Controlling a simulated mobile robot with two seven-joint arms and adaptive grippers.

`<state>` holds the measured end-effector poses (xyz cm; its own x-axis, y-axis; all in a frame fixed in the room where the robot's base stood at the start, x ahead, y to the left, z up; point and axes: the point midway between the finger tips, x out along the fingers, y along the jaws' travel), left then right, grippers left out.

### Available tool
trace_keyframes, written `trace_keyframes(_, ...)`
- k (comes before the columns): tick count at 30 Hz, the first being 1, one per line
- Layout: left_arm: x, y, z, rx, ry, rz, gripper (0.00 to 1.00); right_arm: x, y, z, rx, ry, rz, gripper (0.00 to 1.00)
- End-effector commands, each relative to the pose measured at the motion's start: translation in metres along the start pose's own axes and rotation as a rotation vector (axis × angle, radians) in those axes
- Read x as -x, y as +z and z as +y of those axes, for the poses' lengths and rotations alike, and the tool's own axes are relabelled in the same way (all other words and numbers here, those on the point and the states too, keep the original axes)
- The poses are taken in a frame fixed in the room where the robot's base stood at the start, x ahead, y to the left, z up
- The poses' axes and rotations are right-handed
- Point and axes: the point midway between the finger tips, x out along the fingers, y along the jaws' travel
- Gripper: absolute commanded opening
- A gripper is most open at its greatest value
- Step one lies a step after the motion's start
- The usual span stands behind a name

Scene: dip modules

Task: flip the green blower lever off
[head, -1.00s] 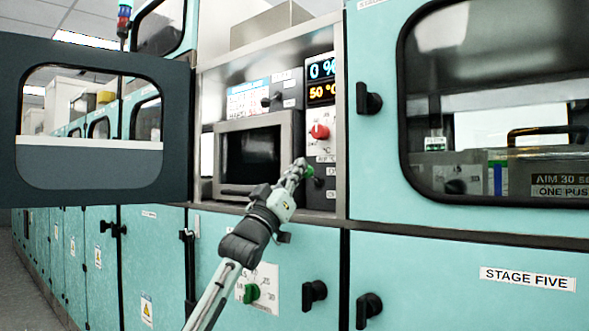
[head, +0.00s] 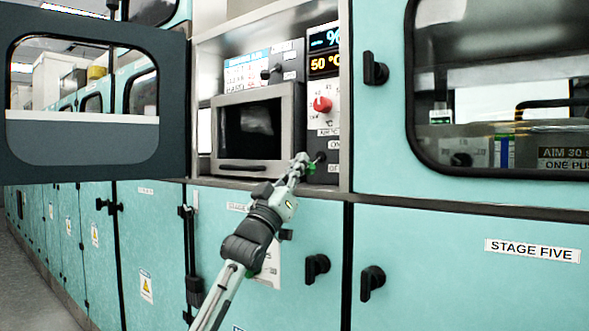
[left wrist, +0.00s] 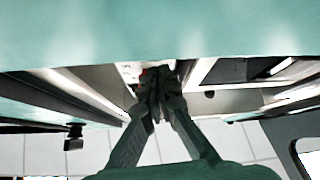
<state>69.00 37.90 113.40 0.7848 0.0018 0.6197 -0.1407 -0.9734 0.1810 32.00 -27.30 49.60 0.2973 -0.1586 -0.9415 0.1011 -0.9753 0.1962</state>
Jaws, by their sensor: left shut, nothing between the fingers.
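The green blower lever (head: 311,168) is on the dark lower part of the control panel (head: 323,120), right of the screen. Its green end sits below and left of its pivot, near the lower label, which seems to read OFF (head: 334,170); the ON label (head: 334,145) is above. My left gripper (head: 301,161) is shut and empty, with its fingertips at the lever's green end, partly covering it. I cannot tell whether they touch. In the left wrist view the shut fingers (left wrist: 157,88) point at the panel, and the lever is hidden. My right gripper is not in view.
A red knob (head: 322,104) is above the lever. A framed screen (head: 250,132) is left of it. An open dark door (head: 80,138) hangs at the left. A closed windowed door with a black handle (head: 375,68) is at the right. Cabinet doors with handles (head: 316,268) lie below.

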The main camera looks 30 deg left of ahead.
Motion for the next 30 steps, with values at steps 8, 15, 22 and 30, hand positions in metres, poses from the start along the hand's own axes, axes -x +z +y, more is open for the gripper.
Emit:
trace_keyframes(8, 0.044, 0.003, 0.000, 0.001, 0.000, -0.004, 0.00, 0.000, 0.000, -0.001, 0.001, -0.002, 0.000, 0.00)
trace_keyframes(15, 0.093, 0.003, 0.000, 0.001, -0.001, -0.007, 0.00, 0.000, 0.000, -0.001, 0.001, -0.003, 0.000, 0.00)
trace_keyframes(22, 0.116, 0.003, 0.000, 0.001, -0.001, -0.006, 0.00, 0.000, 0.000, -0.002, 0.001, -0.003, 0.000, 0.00)
trace_keyframes(30, 0.119, 0.002, 0.001, 0.001, 0.000, -0.004, 0.00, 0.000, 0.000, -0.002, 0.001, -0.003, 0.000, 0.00)
